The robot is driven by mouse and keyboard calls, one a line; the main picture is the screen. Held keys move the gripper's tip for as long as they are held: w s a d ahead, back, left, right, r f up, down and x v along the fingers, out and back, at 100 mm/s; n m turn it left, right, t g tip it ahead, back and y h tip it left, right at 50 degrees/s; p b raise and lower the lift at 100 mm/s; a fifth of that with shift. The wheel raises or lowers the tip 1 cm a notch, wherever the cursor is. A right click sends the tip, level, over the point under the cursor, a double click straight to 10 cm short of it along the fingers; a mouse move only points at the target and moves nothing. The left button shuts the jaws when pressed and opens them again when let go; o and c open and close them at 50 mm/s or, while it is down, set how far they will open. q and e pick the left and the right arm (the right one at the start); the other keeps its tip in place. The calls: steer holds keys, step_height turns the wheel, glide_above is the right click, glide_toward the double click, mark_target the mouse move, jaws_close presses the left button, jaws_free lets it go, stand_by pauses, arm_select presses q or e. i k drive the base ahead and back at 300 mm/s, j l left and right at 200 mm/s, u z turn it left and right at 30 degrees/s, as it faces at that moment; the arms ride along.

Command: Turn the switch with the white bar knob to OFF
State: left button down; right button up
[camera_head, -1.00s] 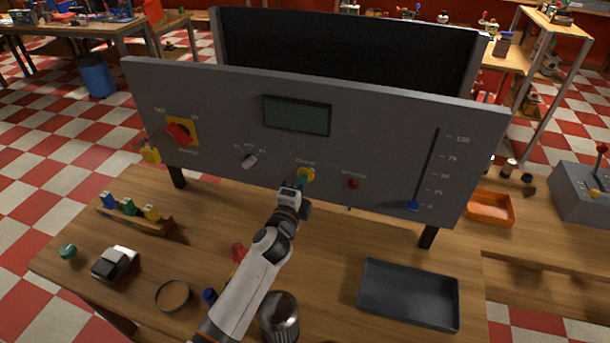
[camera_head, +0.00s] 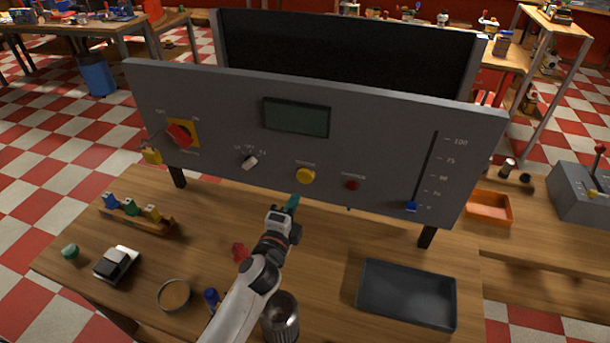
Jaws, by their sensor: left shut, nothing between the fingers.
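The switch with the white bar knob (camera_head: 250,162) is on the grey upright panel (camera_head: 380,130), left of the yellow round button (camera_head: 306,176). Its bar is tilted, with its upper end leaning right towards the right-hand one of the small labels above it. The labels are too small to read surely; the middle one looks like OFF. My left gripper (camera_head: 291,203) is shut and empty, with teal fingertips. It is in front of the panel, below and right of the knob, apart from the knob and the yellow button. My right gripper is not in view.
The panel also has a red rotary handle on a yellow plate (camera_head: 181,134), a display (camera_head: 297,117), a red button (camera_head: 352,185) and a blue slider (camera_head: 411,207). A dark tray (camera_head: 407,294), a metal cup (camera_head: 281,318) and a red piece (camera_head: 240,252) are on the table.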

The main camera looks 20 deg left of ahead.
mark_target(250, 161)
steer(key=k+j, duration=0.3)
steer(key=k, duration=0.15)
steer(key=k+j, duration=0.35)
steer(key=k, duration=0.1)
